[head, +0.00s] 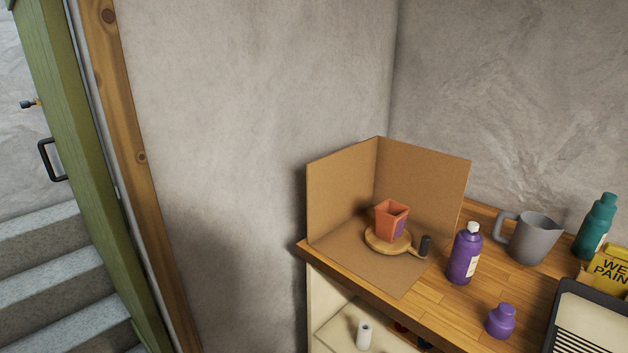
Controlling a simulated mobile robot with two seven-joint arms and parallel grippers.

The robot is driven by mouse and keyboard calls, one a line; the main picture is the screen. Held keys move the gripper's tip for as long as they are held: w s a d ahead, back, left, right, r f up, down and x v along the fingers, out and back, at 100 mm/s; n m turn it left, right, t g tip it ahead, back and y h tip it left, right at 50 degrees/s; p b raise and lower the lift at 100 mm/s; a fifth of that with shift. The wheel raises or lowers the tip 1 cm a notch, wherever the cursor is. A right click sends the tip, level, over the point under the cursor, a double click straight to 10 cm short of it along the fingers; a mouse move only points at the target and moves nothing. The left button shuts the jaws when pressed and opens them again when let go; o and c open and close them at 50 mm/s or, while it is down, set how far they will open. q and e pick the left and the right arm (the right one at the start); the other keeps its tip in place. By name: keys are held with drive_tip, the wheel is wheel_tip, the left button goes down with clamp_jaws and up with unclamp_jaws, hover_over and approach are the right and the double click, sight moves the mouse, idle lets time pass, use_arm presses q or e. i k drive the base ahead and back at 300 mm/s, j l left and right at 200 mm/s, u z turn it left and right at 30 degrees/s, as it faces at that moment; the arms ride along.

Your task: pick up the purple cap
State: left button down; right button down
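The purple cap (500,322), a rounded purple piece with a narrower top, stands on the wooden worktop (455,310) near its front, at the lower right of the head view. Nothing covers it. A purple bottle (464,255) with a white top and a pale label stands upright behind it and to its left, apart from it. Neither of my grippers shows in the head view.
A cardboard screen (342,195) stands at the worktop's left end, with an orange pot (386,222) on a round wooden board (374,241). A grey jug (533,240), teal bottle (596,226), yellow box (608,268) and black tray (568,318) stand right.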

sight(500, 323)
drive_tip(key=z, duration=1.3)
